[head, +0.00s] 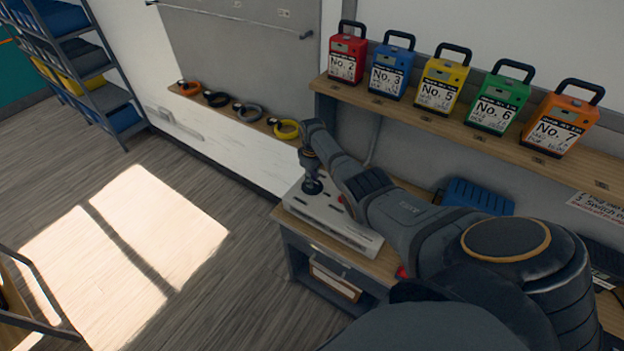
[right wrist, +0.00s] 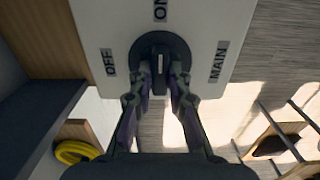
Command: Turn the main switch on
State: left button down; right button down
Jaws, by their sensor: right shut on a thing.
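The main switch is a dark round knob (right wrist: 160,52) on a pale panel (right wrist: 205,25) lettered OFF, ON and MAIN. In the right wrist view its grip bar stands upright in the picture, in line with the ON mark above it; OFF is to its left. My right gripper (right wrist: 160,84) is shut on the knob's bar, a finger on each side. In the head view the right gripper (head: 312,184) reaches down onto the white switch box (head: 350,236) on the bench, and it hides most of the knob. My left gripper is not in view.
Several numbered battery packs, such as the red No. 2 (head: 346,57), stand on the wall shelf (head: 400,112) above the bench. Coloured rings, such as the orange one (head: 189,88), lie on a lower ledge. A blue tray (head: 478,196) lies behind my arm.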

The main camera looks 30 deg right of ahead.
jog(key=c, duration=1.3)
grip_release()
notch_tip(320, 180, up, 12)
